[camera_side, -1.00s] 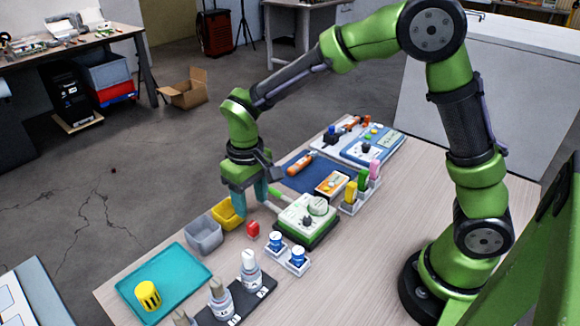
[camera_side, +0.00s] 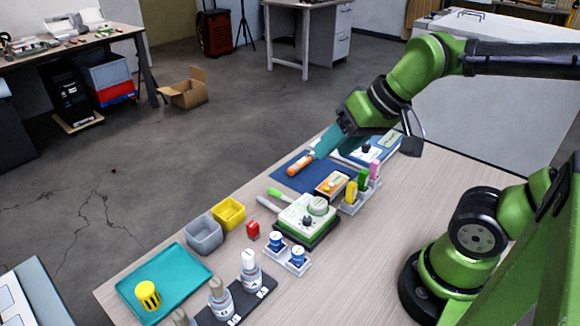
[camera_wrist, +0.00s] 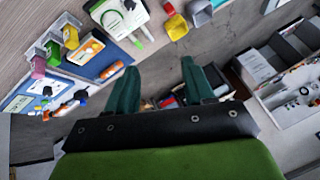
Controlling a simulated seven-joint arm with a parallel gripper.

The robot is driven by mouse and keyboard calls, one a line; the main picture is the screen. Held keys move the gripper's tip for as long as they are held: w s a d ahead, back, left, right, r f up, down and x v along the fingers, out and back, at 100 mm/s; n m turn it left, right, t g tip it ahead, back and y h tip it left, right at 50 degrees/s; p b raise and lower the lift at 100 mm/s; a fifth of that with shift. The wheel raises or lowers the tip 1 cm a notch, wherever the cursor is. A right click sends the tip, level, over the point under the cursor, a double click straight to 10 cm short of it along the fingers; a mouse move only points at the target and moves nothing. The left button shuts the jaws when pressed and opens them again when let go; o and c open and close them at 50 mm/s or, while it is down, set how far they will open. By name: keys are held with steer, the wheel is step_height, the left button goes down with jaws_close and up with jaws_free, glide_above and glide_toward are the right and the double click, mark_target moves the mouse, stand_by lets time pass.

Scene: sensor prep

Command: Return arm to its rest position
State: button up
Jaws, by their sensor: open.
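My gripper (camera_side: 329,143) has teal fingers and hangs above the far part of the table, over the blue mat (camera_side: 318,181) in the picture. In the wrist view my gripper (camera_wrist: 160,85) shows its two teal fingers spread apart with nothing between them. An orange-handled tool (camera_side: 301,165) lies on the mat, just below the fingertips in the side view. I cannot tell the exact height of the fingers above it.
The wooden table (camera_side: 390,225) holds a white-green device (camera_side: 307,217), a yellow bin (camera_side: 229,213), a grey bin (camera_side: 204,235), a teal tray (camera_side: 185,275) with a yellow cylinder (camera_side: 148,295), several bottles, and a blue-white meter (camera_side: 370,152). The table's right half is mostly clear.

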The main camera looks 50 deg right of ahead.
steer(key=shift+s+d+t, duration=0.2)
steer(key=shift+s+t, duration=0.1)
steer(key=shift+s, duration=0.45)
